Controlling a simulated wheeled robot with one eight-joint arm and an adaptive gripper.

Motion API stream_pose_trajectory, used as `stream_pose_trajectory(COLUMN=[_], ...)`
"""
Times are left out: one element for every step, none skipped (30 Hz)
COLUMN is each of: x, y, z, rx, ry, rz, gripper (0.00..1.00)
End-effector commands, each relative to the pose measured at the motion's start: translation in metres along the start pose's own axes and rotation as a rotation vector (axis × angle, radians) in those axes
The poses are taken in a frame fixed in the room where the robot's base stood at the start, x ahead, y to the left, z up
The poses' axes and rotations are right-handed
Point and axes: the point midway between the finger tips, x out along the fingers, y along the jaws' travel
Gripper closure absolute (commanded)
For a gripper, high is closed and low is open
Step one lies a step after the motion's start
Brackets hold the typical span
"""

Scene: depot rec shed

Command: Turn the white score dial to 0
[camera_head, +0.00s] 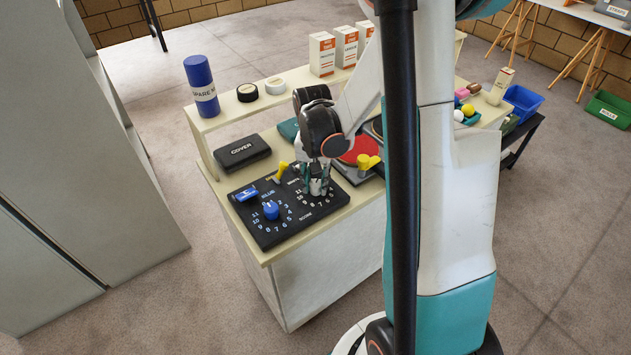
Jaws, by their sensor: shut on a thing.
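The black scoreboard (285,222) lies on the counter top. Its right half has a ring of white numbers, and my gripper (318,190) points down over the middle of that ring, shut on the white score dial. The gripper covers the dial, so its pointer and the number it faces cannot be read. The blue dial (271,209) sits in the blue number ring on the left half of the board, clear of my gripper.
A blue block (246,193) and a yellow piece (281,171) are at the board's back edge. A black COVER case (242,152) lies behind it. A yellow piece (367,162) and a red disc (357,150) are right of my gripper. A blue cylinder (201,84) stands on the back shelf.

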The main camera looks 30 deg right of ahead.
Motion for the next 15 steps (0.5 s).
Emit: stream_pose_trajectory(x=[0.0005, 0.0005, 0.0005, 0.0005, 0.0005, 0.0005, 0.0005, 0.0005, 0.0005, 0.0005, 0.0005, 0.0005, 0.0005, 0.0005, 0.0005], y=[-0.0001, 0.0000, 0.0000, 0.0000, 0.0000, 0.0000, 0.0001, 0.0001, 0.0001, 0.0001, 0.0001, 0.0001, 0.0001, 0.0001, 0.0001], z=[0.0002, 0.0003, 0.0003, 0.0004, 0.0004, 0.0005, 0.0005, 0.0005, 0.0005, 0.0005, 0.0005, 0.0005, 0.0005, 0.0005, 0.0005], rx=[-0.043, -0.071, -0.109, -0.138, -0.167, -0.204, -0.233, -0.261, -0.299, -0.328, -0.356, -0.394, -0.423, -0.451, -0.489], ry=[0.001, 0.002, 0.003, 0.004, 0.005, 0.006, 0.007, 0.008, 0.009, 0.010, 0.010, 0.012, 0.012, 0.013, 0.014], rz=[0.000, 0.000, 0.000, 0.000, 0.000, 0.000, 0.000, 0.000, 0.000, 0.000, 0.000, 0.000, 0.000, 0.000, 0.000], gripper=[0.94, 0.94, 0.94, 0.94, 0.94, 0.94, 0.94, 0.94, 0.94, 0.94, 0.94, 0.94, 0.94, 0.94, 0.94])
